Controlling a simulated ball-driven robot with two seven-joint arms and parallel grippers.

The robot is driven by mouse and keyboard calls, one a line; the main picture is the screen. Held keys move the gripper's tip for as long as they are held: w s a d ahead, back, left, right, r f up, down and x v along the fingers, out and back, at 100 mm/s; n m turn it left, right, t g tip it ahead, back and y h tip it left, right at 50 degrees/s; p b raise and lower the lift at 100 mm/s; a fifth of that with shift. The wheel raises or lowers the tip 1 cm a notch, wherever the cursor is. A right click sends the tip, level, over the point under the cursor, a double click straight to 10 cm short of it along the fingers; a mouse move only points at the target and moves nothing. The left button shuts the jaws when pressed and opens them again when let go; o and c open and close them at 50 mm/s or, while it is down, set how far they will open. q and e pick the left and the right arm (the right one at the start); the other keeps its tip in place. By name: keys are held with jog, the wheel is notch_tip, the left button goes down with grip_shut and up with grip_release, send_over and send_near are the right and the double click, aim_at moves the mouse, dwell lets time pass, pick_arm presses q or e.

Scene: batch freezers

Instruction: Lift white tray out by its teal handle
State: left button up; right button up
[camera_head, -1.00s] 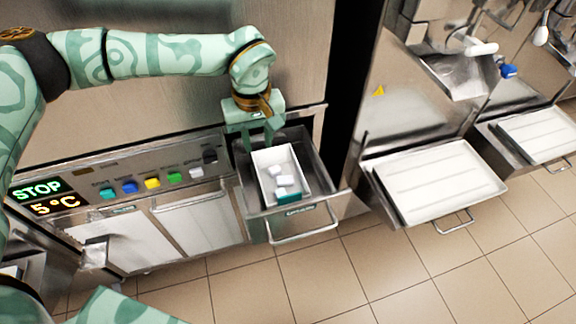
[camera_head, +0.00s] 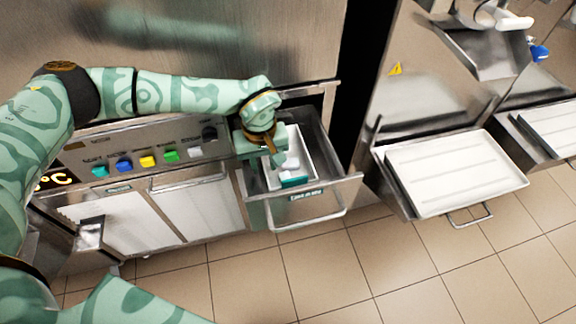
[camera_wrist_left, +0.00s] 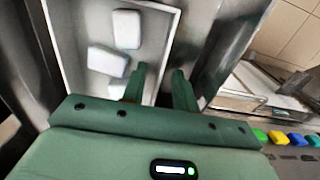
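The white tray (camera_head: 309,162) sits inside the open steel drawer (camera_head: 335,190), with several white blocks (camera_head: 290,162) in it. Its teal handle (camera_head: 294,182) shows at the tray's front end, nearest the drawer front. My left gripper (camera_head: 274,158) reaches down into the drawer at the tray's left side and hides part of it. In the left wrist view my left gripper (camera_wrist_left: 158,86) has its two fingers apart, with the tray's side rim (camera_wrist_left: 172,40) running between or just beyond them; I cannot tell which. The teal handle is not clear there. My right gripper is out of view.
The drawer's bar handle (camera_head: 308,222) sticks out in front. Coloured buttons (camera_head: 147,160) line the panel at left. Another open drawer with a white tray (camera_head: 455,175) stands at right. Tiled floor (camera_head: 340,270) is clear.

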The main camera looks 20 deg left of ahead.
pick_arm(q)
grip_shut()
dwell(0.3)
